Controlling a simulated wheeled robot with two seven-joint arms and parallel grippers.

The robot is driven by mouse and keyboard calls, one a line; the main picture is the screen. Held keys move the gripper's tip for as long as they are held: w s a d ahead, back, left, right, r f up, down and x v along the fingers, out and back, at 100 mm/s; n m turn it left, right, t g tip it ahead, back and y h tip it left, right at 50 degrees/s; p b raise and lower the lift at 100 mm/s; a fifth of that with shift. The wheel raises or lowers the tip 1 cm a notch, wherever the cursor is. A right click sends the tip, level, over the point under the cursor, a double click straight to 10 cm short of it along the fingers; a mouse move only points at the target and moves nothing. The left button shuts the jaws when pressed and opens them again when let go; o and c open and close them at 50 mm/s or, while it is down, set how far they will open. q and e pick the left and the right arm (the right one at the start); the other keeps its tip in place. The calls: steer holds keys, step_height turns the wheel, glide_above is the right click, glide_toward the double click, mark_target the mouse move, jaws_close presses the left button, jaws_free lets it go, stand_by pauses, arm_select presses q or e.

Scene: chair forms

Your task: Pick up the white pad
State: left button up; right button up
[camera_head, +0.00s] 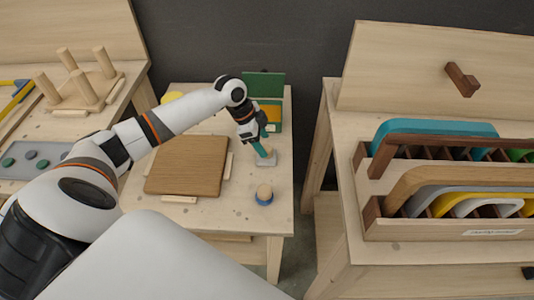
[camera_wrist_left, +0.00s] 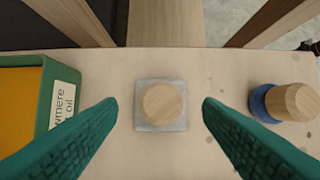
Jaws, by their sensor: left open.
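The white pad (camera_wrist_left: 142,125) is a pale grey-white square base with a round wooden knob on top. It lies on the middle table, and in the head view its pale base (camera_head: 267,162) shows just below my left gripper (camera_head: 263,147). My left gripper is open and points down. In the left wrist view its two teal fingers stand on either side of the knob, with a gap on both sides. My right gripper is not in view.
A blue pad with a wooden knob (camera_head: 264,194) stands close to the white pad. A green box (camera_head: 262,84) is behind, and a wooden board (camera_head: 188,165) lies to the left. A rack of coloured forms (camera_head: 440,228) stands on the right table.

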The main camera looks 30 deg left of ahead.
mark_target(267, 148)
arm_select(q)
steer(key=x, duration=0.3)
steer(key=shift+w+d+f, duration=0.1)
steer(key=shift+d+f, duration=0.1)
steer(key=shift+f, duration=0.15)
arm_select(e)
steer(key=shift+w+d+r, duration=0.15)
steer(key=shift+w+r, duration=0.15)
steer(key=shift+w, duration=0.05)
